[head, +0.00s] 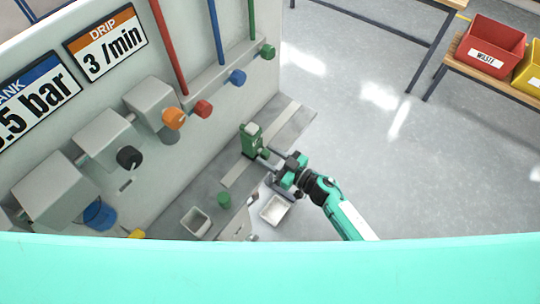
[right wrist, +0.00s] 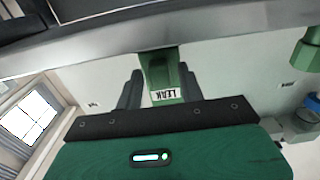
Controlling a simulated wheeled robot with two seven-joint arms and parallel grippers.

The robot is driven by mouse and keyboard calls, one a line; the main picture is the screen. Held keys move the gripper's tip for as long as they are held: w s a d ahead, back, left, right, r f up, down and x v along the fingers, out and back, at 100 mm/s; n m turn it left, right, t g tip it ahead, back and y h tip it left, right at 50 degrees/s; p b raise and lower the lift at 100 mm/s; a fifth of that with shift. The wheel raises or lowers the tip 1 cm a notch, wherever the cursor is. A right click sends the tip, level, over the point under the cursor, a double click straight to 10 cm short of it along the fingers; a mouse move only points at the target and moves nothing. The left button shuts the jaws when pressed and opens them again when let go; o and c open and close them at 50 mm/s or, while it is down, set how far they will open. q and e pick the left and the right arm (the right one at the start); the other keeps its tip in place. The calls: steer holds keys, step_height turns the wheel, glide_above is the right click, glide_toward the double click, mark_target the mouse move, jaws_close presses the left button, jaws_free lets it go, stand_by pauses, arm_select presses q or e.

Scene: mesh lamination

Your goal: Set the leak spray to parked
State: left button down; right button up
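The leak spray (head: 251,138) is a green body with a pale top, standing on the grey bench by the wall in the head view. The right wrist view shows a green part (right wrist: 163,70) with an upside-down "LEAK" label between my right gripper's dark fingers. My right gripper (head: 268,157) is low, just right of the spray in the head view. In the right wrist view, its fingers (right wrist: 161,85) lie on either side of the green part; whether they touch it is unclear. My left gripper is not in view.
A small green cylinder (head: 224,199), a grey open bin (head: 196,221) and a white tray (head: 274,209) lie nearby. Red, blue and green knobs line the wall at left. A red waste bin (head: 490,45) stands far right. The floor at right is clear.

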jaws_close()
steer(key=shift+d, duration=0.1)
steer(key=w+d, duration=0.2)
steer(key=w, duration=0.1)
steer(key=w+d+b, duration=0.1)
steer(key=w+d, duration=0.1)
steer(key=w, duration=0.1)
steer(key=w+d, duration=0.2)
steer(key=w, duration=0.1)
steer(key=shift+d+f, duration=0.1)
steer(key=shift+d, duration=0.15)
steer(key=w+d+b, duration=0.1)
steer(key=w+d, duration=0.1)
steer(key=w, duration=0.1)
steer(key=w+d+b, duration=0.1)
steer(key=w+d, duration=0.1)
steer(key=w, duration=0.1)
steer(key=w+d+b, duration=0.2)
steer(key=w, duration=0.1)
steer(key=shift+d, duration=0.25)
steer(key=shift+w+d, duration=0.3)
steer(key=shift+w, duration=0.1)
steer(key=shift+r, duration=0.2)
steer(key=shift+d, duration=0.1)
